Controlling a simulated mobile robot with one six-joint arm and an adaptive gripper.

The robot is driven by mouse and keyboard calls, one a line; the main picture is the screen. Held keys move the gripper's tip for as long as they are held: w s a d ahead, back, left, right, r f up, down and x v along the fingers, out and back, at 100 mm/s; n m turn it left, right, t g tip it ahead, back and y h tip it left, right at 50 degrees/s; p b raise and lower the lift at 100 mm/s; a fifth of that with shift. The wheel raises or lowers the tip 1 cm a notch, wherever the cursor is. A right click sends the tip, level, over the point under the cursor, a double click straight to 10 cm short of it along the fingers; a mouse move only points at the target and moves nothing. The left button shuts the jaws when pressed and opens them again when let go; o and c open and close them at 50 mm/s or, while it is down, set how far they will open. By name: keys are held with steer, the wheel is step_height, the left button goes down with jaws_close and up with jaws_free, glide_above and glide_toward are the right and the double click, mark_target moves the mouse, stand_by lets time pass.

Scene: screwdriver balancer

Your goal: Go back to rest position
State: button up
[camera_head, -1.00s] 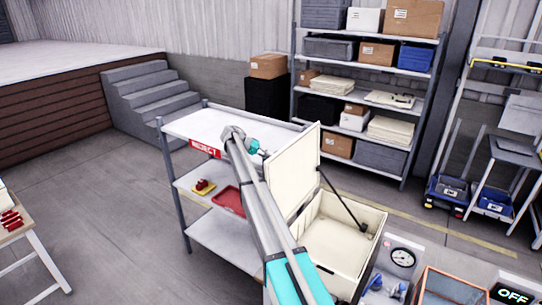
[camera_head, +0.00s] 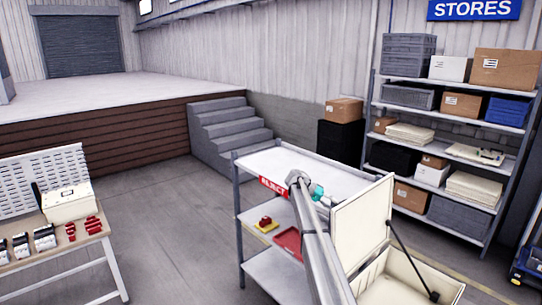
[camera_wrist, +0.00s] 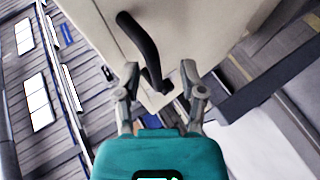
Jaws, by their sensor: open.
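My gripper (camera_wrist: 160,78) is open in the wrist view, with its two fingers apart and nothing held. Behind the fingers is a cream panel (camera_wrist: 190,25) with a black bar handle or strut (camera_wrist: 142,48); I cannot tell the gap to them. In the head view my arm reaches up from the bottom over the cart with the REJECT sign (camera_head: 273,187). A teal part of it shows beside the cream box's raised lid (camera_head: 362,222). The gripper's fingers are not clear in that view.
The open cream box (camera_head: 405,275) stands right of my arm. A red tray (camera_head: 288,240) and a yellow-and-red item (camera_head: 266,225) are on the cart's middle shelf. A workbench (camera_head: 95,230) is at left, loaded shelving (camera_head: 450,150) at right. Floor between bench and cart is clear.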

steer(key=s+a+f+t+b, duration=0.1)
steer(key=s+a, duration=0.5)
steer(key=s+a+f+n+t+y+b, duration=0.1)
steer(key=s+a+f+n+y+b, duration=0.1)
steer(key=s+f+b, duration=0.5)
steer(key=s+a+f+n+t+y+b, duration=0.2)
steer(key=s+f+y+b, duration=0.3)
steer(key=s+f, duration=1)
steer(key=s+a+f+n+t+y+b, duration=0.1)
steer(key=s+a+f+n+y+b, duration=0.1)
steer(key=s+f+b, duration=0.9)
steer(key=s+n+y, duration=0.1)
steer(key=s+y, duration=0.1)
steer(key=s, duration=0.4)
steer(key=shift+a+n, duration=0.2)
steer(key=shift+n, duration=0.2)
steer(key=shift+a, duration=0.15)
